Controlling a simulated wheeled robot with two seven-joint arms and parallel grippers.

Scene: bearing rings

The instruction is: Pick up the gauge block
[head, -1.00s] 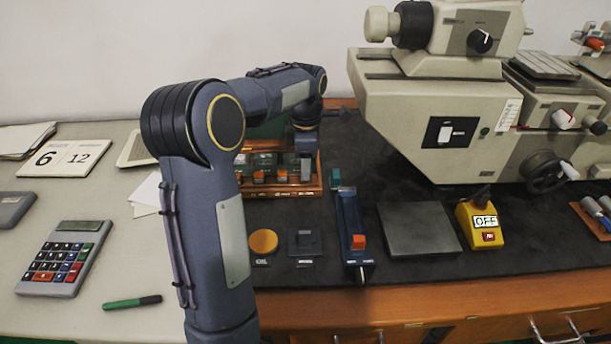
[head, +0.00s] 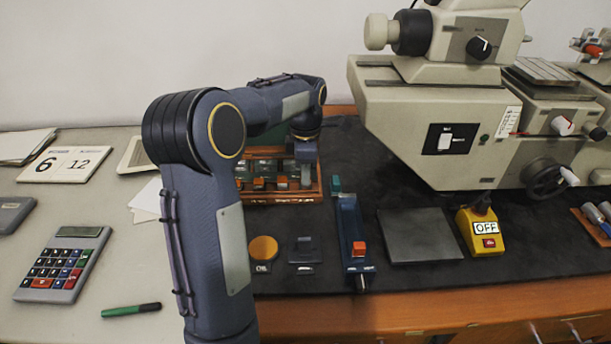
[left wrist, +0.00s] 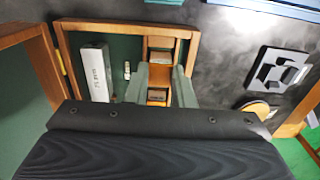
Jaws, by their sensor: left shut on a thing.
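An open wooden case (head: 285,198) with small blocks in its slots stands on the dark mat; it also shows in the left wrist view (left wrist: 190,28). My left gripper (head: 305,168) reaches down to the case's right part. In the left wrist view its two grey-green fingers (left wrist: 160,82) are shut on a small greyish block (left wrist: 160,74), seemingly the gauge block, at a wooden slot. Fingers and slot hide most of it, and I cannot tell whether it is clear of the case. A pale block with printed marks (left wrist: 95,72) lies in the case's green interior. My right gripper is not in view.
A blue holder (head: 351,235), a grey plate (head: 420,236) and a yellow OFF switch box (head: 480,232) are right of the case. A large beige machine (head: 440,125) stands behind. An orange disc (head: 263,248) and a dark stand (head: 305,250) lie in front.

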